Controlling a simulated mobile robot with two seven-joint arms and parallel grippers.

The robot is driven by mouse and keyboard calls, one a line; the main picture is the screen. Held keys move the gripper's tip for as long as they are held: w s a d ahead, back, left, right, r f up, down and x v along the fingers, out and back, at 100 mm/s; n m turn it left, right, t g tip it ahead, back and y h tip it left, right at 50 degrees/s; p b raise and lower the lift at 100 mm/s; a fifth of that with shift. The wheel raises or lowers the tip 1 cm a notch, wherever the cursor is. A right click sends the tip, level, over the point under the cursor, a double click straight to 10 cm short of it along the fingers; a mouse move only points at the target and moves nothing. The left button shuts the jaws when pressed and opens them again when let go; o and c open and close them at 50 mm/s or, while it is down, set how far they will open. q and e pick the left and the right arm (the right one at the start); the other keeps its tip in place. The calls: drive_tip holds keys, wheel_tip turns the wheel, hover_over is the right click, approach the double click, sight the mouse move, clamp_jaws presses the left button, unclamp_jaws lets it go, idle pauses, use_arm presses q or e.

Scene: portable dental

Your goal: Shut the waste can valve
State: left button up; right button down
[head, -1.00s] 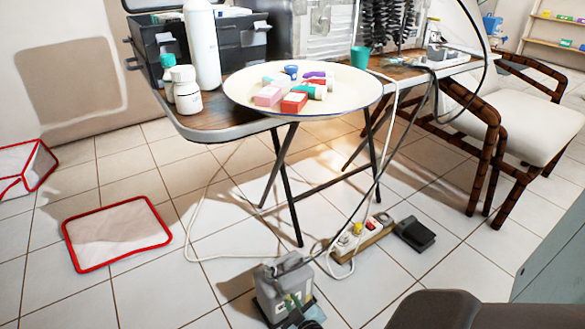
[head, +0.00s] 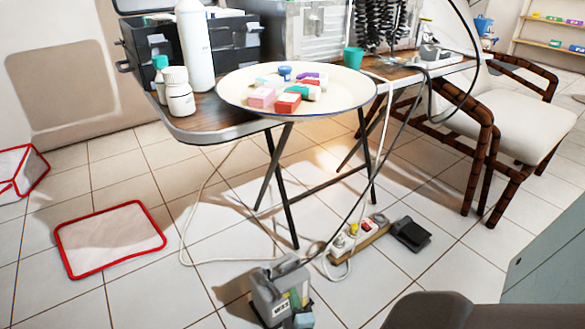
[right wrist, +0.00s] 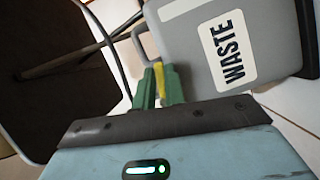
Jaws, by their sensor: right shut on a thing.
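The waste can (head: 266,306) is a grey can on the tiled floor in front of the table, low in the head view. Its white WASTE label shows in the right wrist view, where the can (right wrist: 192,52) fills the upper right. The valve (right wrist: 159,78) shows as a narrow yellow handle beside the can. My right gripper (right wrist: 159,84) has its green fingers closed on either side of this yellow handle. In the head view the right gripper (head: 297,299) is small at the can's right side. The valve's base is hidden by the fingers. My left gripper is not in view.
A folding table (head: 205,122) with a round tray (head: 235,103) and bottles stands behind the can. A power strip (head: 362,237), a black pedal (head: 410,235) and cables lie right of it. A red-edged mat (head: 110,240) lies left on open floor.

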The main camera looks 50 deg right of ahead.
drive_tip(key=shift+r+n+t+b, duration=0.2)
drive_tip(key=shift+n+t+b, duration=0.15)
drive_tip(key=shift+n, duration=0.65)
drive_tip(key=shift+r, duration=0.1)
drive_tip(key=c, duration=1.5)
unclamp_jaws()
drive_tip(key=shift+o, duration=0.2)
drive_tip(key=p+v, duration=0.2)
drive_tip(key=v, duration=0.6)
drive_tip(key=shift+w, duration=0.1)
